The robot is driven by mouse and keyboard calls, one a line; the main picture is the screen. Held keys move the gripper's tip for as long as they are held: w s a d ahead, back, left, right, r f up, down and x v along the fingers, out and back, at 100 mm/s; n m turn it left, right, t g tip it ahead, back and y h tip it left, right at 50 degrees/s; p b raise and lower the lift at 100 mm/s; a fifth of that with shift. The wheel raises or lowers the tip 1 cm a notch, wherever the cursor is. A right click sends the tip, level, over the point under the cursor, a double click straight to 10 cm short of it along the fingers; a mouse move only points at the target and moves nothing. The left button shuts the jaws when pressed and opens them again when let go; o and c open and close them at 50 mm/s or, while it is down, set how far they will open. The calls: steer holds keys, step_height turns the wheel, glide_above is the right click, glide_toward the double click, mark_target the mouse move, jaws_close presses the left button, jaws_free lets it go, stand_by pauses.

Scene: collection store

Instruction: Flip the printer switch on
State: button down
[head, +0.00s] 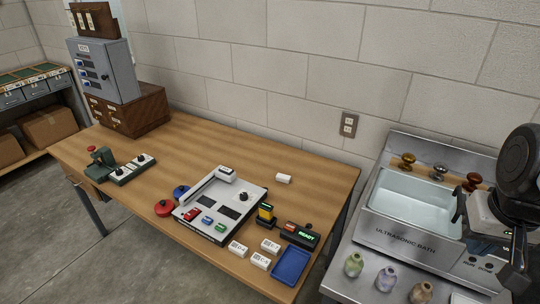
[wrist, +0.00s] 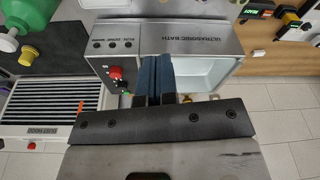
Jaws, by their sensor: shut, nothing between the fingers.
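A small black box (head: 299,236) with a lit green READY display stands near the right front of the wooden table; an orange-red part sits on its top left. It may be the printer, but I cannot tell its switch for certain. Part of it shows at the top right of the wrist view (wrist: 256,11). My gripper (wrist: 153,60) is shut and empty, its dark blue fingers side by side over the ultrasonic bath front. In the head view my arm is at the far right, well right of the black box.
The ultrasonic bath (head: 390,236) stands right of the table, with several small vases in front. A red knob (wrist: 116,73) is left of my fingers. Near the black box are white labels (head: 260,261), a blue tray (head: 291,266) and a large white device (head: 248,200). The table's back middle is clear.

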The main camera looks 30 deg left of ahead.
steer(key=w+a+f+n+g, duration=0.1)
steer(key=w+a+n, duration=0.3)
steer(key=a, duration=0.7)
steer(key=w+a+f+n+g, duration=0.1)
steer(key=w+a, duration=0.5)
steer(key=a, duration=0.6)
steer(key=w+a+f+n, duration=0.1)
steer(key=w+a+n, duration=0.25)
steer(key=a, duration=0.75)
steer(key=n+g, duration=0.2)
steer(key=n, duration=0.5)
glide_above(188, 215)
steer(key=w, duration=0.3)
step_height(188, 215, down, 15)
steer(key=shift+a+f, duration=0.1)
steer(key=f, duration=0.4)
steer(key=s+f, duration=0.1)
steer(key=f, duration=0.4)
steer(key=s+f, duration=0.1)
steer(key=f, duration=0.3)
steer(key=shift+s+f, duration=0.25)
steer(key=shift+f, duration=0.05)
